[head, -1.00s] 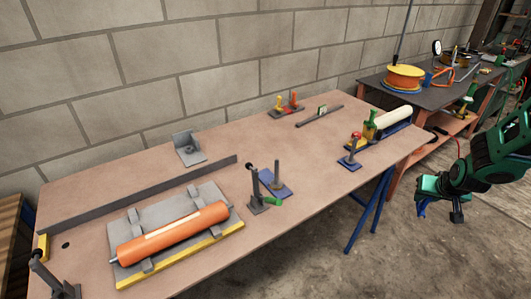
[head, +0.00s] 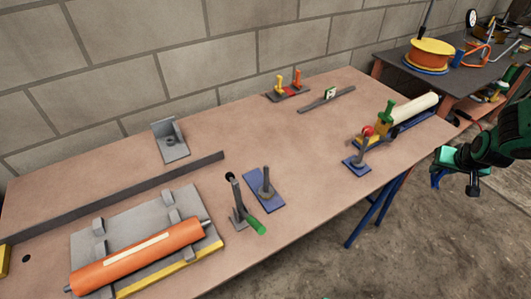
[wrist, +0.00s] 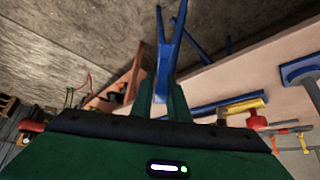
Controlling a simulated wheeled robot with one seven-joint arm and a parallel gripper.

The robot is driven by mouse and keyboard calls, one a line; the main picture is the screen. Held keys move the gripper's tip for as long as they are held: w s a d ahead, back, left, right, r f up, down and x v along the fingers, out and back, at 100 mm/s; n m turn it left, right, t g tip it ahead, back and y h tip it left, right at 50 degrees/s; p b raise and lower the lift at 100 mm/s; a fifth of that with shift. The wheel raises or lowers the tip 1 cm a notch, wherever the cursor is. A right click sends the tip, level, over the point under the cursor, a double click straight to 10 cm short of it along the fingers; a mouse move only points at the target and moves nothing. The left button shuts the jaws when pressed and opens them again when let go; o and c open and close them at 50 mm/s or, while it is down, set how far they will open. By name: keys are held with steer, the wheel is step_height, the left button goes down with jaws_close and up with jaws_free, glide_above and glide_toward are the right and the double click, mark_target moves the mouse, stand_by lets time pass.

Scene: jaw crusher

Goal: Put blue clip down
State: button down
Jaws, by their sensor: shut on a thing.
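My gripper (head: 457,172) is at the right edge of the head view, beyond the right end of the workbench and above the floor. In the wrist view my gripper (wrist: 161,95) is shut on the blue clip (wrist: 168,45). The clip is a forked blue piece that sticks out ahead of the fingers. Only a small part of the blue clip (head: 437,178) shows in the head view. It is held in the air, apart from the bench.
The workbench (head: 315,150) bears an orange roller (head: 135,260), a toggle clamp (head: 238,205), blue plates with grey posts (head: 264,190), and a white cylinder (head: 413,107) on a blue holder. A dark side table (head: 400,62) holds an orange spool (head: 430,53). The bench middle is clear.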

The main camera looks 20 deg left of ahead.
steer(key=shift+a, duration=0.4)
steer(key=s+a+r+n+g+y, duration=0.1)
steer(key=s+a+r+n+y, duration=0.3)
steer(key=s+a, duration=0.75)
steer(key=s+a+r+n+g+y, duration=0.15)
steer(key=s+a+r+n, duration=0.55)
steer(key=a, duration=0.8)
steer(key=shift+m+h, duration=0.25)
steer(key=shift+m, duration=0.05)
steer(key=w+f, duration=0.2)
steer(key=w, duration=0.1)
steer(key=w+f, duration=0.3)
steer(key=w, duration=0.1)
steer(key=w+f, duration=0.2)
steer(key=w, duration=0.1)
steer(key=shift+w+a+f, duration=0.15)
steer(key=shift+a+f, duration=0.25)
steer(key=shift+f, duration=2)
steer(key=c, duration=1.7)
jaws_free()
